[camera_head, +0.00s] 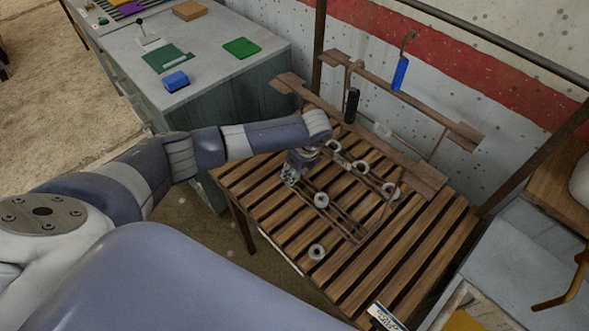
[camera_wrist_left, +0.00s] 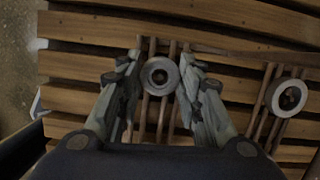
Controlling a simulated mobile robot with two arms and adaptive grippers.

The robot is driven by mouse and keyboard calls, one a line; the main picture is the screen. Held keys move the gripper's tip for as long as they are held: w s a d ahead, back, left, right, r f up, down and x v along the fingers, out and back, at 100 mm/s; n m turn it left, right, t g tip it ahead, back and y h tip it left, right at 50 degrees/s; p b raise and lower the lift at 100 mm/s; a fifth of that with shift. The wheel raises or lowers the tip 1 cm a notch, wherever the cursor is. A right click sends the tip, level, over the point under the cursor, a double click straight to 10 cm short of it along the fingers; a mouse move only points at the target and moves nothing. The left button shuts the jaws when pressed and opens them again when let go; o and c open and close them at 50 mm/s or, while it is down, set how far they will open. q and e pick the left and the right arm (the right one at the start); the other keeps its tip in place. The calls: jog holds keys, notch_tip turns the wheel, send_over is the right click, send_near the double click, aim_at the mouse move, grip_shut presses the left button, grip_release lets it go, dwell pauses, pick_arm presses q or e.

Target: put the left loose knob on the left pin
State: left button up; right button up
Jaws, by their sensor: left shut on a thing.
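My left gripper (camera_head: 290,178) reaches down over the slatted table. In the left wrist view, its two fingers (camera_wrist_left: 160,85) are shut on a round grey knob (camera_wrist_left: 160,76) with a dark centre hole. The gripper hides this knob in the head view. Another ring-shaped knob (camera_wrist_left: 289,96) lies to the right in the wrist view. Three more rings (camera_head: 361,167) sit in a row behind. I cannot make out the left pin. My right gripper is not in view.
A wooden rack (camera_head: 425,178) stands along the back of the slatted table (camera_head: 400,255). A blue-handled tool (camera_head: 400,73) and a black one (camera_head: 352,105) hang there. A grey workbench (camera_head: 225,75) with blue and green items is at the back left.

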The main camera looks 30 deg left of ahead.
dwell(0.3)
pick_arm(q)
jog(key=o, duration=1.1)
jog(key=shift+r, duration=0.1)
